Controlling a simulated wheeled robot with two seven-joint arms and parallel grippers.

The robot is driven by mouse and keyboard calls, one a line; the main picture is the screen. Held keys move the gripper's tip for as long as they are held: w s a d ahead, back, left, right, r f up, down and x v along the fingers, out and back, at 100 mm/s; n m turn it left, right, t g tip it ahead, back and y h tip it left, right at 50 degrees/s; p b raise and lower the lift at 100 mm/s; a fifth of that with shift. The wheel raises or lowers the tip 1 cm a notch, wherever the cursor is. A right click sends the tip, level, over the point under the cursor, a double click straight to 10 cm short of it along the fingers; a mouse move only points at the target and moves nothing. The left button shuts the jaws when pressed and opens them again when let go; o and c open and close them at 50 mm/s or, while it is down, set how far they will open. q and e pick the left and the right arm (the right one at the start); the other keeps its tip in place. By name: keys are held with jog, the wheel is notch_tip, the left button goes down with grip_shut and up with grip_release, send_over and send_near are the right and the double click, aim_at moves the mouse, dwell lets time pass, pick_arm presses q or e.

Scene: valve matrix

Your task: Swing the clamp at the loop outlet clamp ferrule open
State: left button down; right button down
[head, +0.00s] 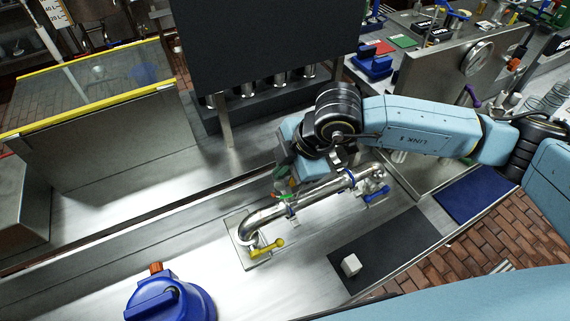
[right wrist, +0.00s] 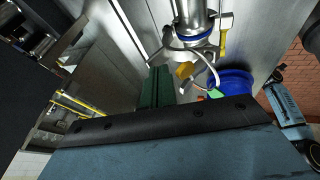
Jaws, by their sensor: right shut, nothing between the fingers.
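The steel pipe loop (head: 315,199) runs across the bench in the head view, with clamps and small fittings along it. My right gripper (head: 287,183) is shut and empty, close beside the pipe's middle and partly hidden by my wrist. In the right wrist view its green fingers (right wrist: 156,87) are together, left of a pipe end (right wrist: 190,14). A metal clamp (right wrist: 192,46) with curved arms hangs around and below that pipe end, apart from the fingers. Its curved parts look spread, but I cannot tell how far. My left gripper is not in view.
A yellow-handled valve (head: 268,247) is at the pipe's near left end, and a blue-handled valve (head: 377,195) at its right end. A blue drum (head: 168,299) stands front left. A white cube (head: 351,265) lies on a dark mat (head: 392,248). A black panel (head: 265,42) stands behind.

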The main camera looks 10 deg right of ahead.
jog(key=shift+w, duration=0.1)
jog(key=shift+w+a+r+g, duration=0.1)
jog(key=shift+w+g, duration=0.15)
jog(key=shift+g, duration=0.05)
jog(key=shift+w+p, duration=0.1)
jog(key=shift+p, duration=0.2)
jog(key=shift+w+a+g+h+p, duration=0.25)
jog(key=shift+w+g+p, duration=0.2)
jog(key=shift+w+g, duration=0.35)
jog(key=w+a+f+m+g+h+b, duration=0.1)
jog(key=w+f+g+b, duration=0.2)
jog(key=w+f, duration=0.2)
jog(key=shift+w+a+f+g, duration=0.35)
jog(key=shift+w+g, duration=0.05)
jog(key=shift+w, duration=0.8)
jog(key=shift+w, duration=0.1)
